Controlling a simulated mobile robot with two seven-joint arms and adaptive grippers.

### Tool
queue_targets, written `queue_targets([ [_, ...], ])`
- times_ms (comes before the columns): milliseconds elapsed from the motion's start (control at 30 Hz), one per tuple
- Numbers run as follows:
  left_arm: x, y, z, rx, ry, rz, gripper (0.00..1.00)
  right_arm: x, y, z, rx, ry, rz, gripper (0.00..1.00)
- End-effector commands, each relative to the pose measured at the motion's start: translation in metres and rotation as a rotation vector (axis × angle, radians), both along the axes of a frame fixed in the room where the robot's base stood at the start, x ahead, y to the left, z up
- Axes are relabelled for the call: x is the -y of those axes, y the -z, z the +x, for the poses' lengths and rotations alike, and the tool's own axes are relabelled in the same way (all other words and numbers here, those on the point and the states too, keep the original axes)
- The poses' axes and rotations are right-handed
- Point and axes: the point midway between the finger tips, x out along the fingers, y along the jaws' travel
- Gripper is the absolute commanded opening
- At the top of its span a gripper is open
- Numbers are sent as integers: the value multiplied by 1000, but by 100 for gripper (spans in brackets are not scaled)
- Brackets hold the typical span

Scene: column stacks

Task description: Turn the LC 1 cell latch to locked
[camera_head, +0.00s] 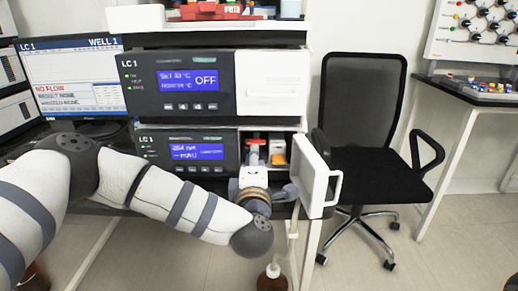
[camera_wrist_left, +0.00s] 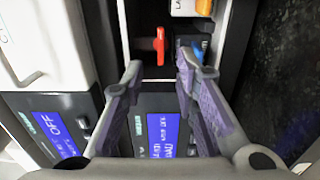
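The LC 1 lower module (camera_head: 190,152) has an open compartment at its right, with its white door (camera_head: 318,178) swung out. Inside, a red lever-like part (camera_head: 256,142) appears to be the cell latch. It shows in the left wrist view as a red handle (camera_wrist_left: 158,46), beyond my fingertips. I cannot tell its locked or unlocked position. My left gripper (camera_wrist_left: 160,68) is open and empty, with its fingers apart on either side of the line to the red handle and not visibly touching it. In the head view my wrist hides the compartment's lower part. My right gripper is not in view.
The upper LC 1 module (camera_head: 180,82) reads OFF. A monitor (camera_head: 75,80) stands at left showing NO FLOW. A blue part (camera_wrist_left: 197,50) sits beside the red handle. A brown bottle (camera_head: 272,277) is below; a black chair (camera_head: 365,125) stands right of the door.

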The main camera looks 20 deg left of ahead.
Motion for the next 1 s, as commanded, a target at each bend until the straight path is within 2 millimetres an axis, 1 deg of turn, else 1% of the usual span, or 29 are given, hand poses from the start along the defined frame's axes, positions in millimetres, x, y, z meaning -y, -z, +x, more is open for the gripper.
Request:
queue_targets([
  [33, -4, 3, 12, -2, -3, -1, 28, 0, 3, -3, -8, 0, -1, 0],
  [100, -8, 4, 28, -3, -2, -1, 28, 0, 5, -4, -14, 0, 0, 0],
  [200, -13, 4, 47, -3, 0, 0, 28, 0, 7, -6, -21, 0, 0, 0],
  [333, -17, 3, 61, -3, 2, 1, 28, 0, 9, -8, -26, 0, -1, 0],
  [433, -18, 2, 65, -3, 2, 1, 28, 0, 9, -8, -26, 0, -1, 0],
  [633, -18, 1, 65, -2, 3, 0, 28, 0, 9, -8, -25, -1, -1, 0],
  [667, -18, 1, 65, -2, 3, 0, 21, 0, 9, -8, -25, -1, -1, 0],
  [700, -18, 1, 65, -2, 3, 0, 12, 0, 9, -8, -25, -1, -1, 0],
  [767, -18, 1, 65, -2, 3, 0, 0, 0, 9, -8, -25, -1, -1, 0],
  [1000, -18, 1, 65, -2, 3, -2, 0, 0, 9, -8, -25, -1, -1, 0],
])
